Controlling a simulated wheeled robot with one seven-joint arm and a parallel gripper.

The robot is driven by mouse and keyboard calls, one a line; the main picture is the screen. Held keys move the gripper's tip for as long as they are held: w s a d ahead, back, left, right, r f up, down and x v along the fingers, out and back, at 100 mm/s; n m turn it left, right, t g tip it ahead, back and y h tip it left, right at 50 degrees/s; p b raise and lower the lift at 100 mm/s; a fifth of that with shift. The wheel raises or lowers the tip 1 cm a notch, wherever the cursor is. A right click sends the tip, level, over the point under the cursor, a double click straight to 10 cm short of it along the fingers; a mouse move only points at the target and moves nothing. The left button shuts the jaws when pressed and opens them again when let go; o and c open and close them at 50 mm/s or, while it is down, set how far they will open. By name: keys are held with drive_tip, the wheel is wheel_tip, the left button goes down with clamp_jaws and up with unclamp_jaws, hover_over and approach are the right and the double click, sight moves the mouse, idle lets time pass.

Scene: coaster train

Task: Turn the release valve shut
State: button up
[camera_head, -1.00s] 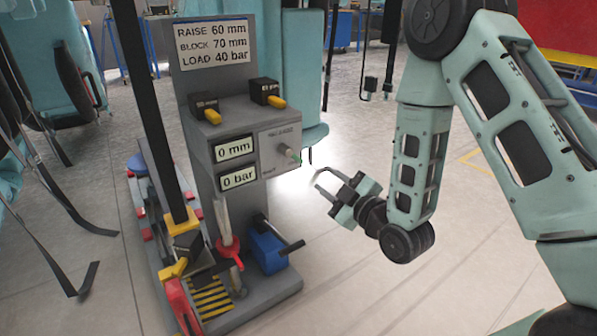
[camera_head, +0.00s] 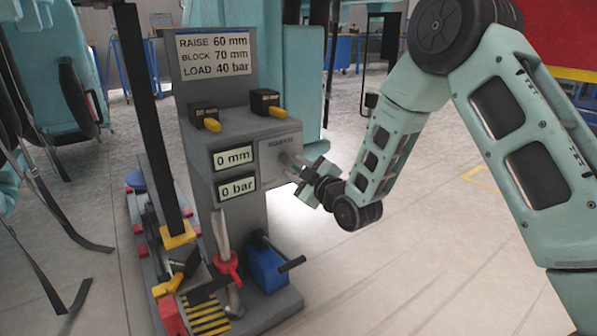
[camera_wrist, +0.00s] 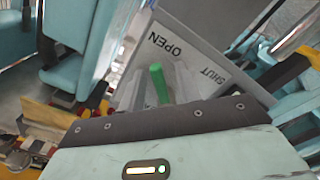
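The release valve panel (camera_head: 272,152) is a light grey plate on the right part of the console face. In the wrist view the plate (camera_wrist: 200,30) carries the words OPEN and SHUT. A green valve handle (camera_wrist: 158,84) shows below the words, its tip closer to OPEN than to SHUT. My gripper (camera_head: 297,167) is at the valve, its fingers reaching up to the panel and covering most of the handle in the head view. Whether the fingers touch or grip the handle is hidden.
The console displays read 0 mm (camera_head: 233,157) and 0 bar (camera_head: 237,187). Two black boxes with yellow levers (camera_head: 211,124) sit on top. A blue pump unit (camera_head: 268,265) and a red-collared lever (camera_head: 228,262) stand below. The floor to the right is clear.

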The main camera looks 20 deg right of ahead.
sight(273, 171)
clamp_jaws()
drive_tip(key=m, duration=0.2)
drive_tip(key=a+m, duration=0.1)
drive_tip(key=shift+s+f+m, duration=0.2)
drive_tip(key=shift+f+m, duration=0.2)
drive_tip(key=a+m, duration=0.1)
drive_tip(key=m, duration=0.5)
drive_tip(key=s+a+m+p, duration=0.1)
drive_tip(key=m, duration=0.2)
drive_tip(key=shift+a, duration=0.35)
drive_tip(key=shift+s+a+r+m+p, duration=0.1)
drive_tip(key=shift+a+m+p, duration=0.2)
drive_tip(key=shift+m, duration=0.55)
drive_tip(key=shift+s+a+r+m+p, duration=0.15)
drive_tip(key=shift+m+p, duration=0.15)
drive_tip(key=shift+m, duration=0.6)
drive_tip(key=shift+w+a+r+m+p, duration=0.1)
drive_tip(key=shift+a+m+p, duration=0.2)
drive_tip(key=shift+m, duration=0.55)
